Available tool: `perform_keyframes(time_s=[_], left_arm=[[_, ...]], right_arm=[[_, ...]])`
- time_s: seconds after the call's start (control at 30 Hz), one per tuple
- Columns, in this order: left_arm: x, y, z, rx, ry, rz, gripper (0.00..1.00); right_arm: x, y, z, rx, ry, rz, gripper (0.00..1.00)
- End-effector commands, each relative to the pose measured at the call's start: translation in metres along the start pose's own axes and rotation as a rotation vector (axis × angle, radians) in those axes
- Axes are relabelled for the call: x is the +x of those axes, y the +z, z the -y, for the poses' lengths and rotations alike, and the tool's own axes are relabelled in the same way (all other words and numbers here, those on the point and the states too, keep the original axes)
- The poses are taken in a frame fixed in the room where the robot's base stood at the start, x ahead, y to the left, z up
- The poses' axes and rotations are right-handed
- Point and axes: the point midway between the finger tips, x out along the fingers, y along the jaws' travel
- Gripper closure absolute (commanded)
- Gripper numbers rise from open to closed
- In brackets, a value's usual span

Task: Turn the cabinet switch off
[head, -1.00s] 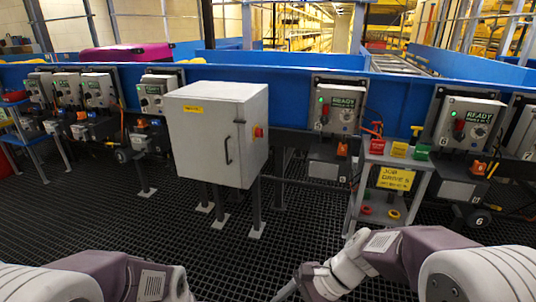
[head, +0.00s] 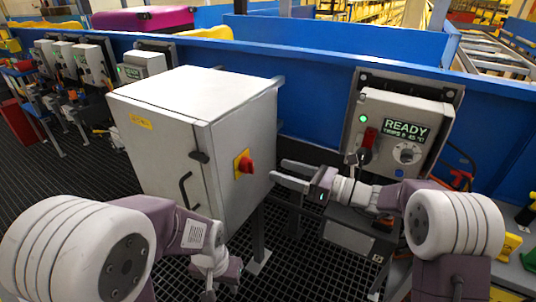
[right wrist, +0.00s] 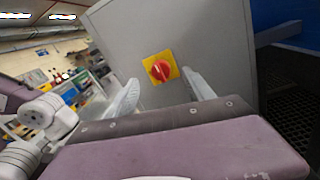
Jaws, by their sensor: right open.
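The grey cabinet (head: 160,146) stands at the middle left, its door closed. Its switch (head: 244,163) is a red rotary knob on a yellow plate on the right side wall. My right gripper (head: 278,171) is open and empty, its fingers pointing left at the switch, with a gap between. In the right wrist view the switch (right wrist: 160,70) shows between the two finger tips, the plate tilted in the picture; the knob's setting is not clear. My left gripper (head: 209,288) hangs low in front of the cabinet, pointing down, its jaws hard to make out.
A control box (head: 400,135) reading READY, with a green lamp and red lever, is mounted behind my right arm. A blue conveyor wall (head: 330,95) runs behind the cabinet. More boxes line the left. Dark grating floor lies below.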

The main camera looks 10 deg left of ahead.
Motion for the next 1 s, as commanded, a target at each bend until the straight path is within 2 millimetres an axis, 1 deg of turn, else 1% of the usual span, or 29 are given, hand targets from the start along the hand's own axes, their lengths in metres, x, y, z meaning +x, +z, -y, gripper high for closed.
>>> perform_keyframes(time_s=[0.03, 0.1, 0.27, 0.37, 0.6, 0.7, 0.83, 1.0], left_arm=[[0.001, 0.0, 0.0, 0.0, 0.0, 0.0, 0.64], [0.002, 0.0, 0.0, 0.0, 0.0, 0.0, 0.64], [0.003, 0.001, 0.0, 0.0, 0.0, 0.0, 0.64], [0.008, 0.001, 0.0, 0.0, 0.0, 0.0, 0.64], [0.025, 0.003, 0.001, 0.0, 0.0, 0.0, 0.64], [0.029, 0.003, 0.001, 0.0, 0.0, 0.0, 0.64], [0.031, 0.003, 0.001, 0.0, 0.0, 0.0, 0.64], [0.03, 0.003, 0.001, 0.0, 0.0, 0.0, 0.64]], right_arm=[[0.0, -0.009, 0.002, 0.016, 0.0, -0.006, 0.38], [0.001, -0.015, 0.004, 0.028, -0.001, -0.01, 0.38], [0.002, -0.019, 0.004, 0.033, 0.0, -0.013, 0.38], [0.013, -0.021, 0.004, 0.03, 0.003, -0.014, 0.38], [0.064, -0.023, 0.004, 0.029, 0.004, -0.015, 0.38], [0.079, -0.022, 0.004, 0.03, 0.002, -0.014, 0.38], [0.09, -0.021, 0.004, 0.033, 0.0, -0.014, 0.38], [0.092, -0.019, 0.004, 0.033, -0.001, -0.014, 0.38]])
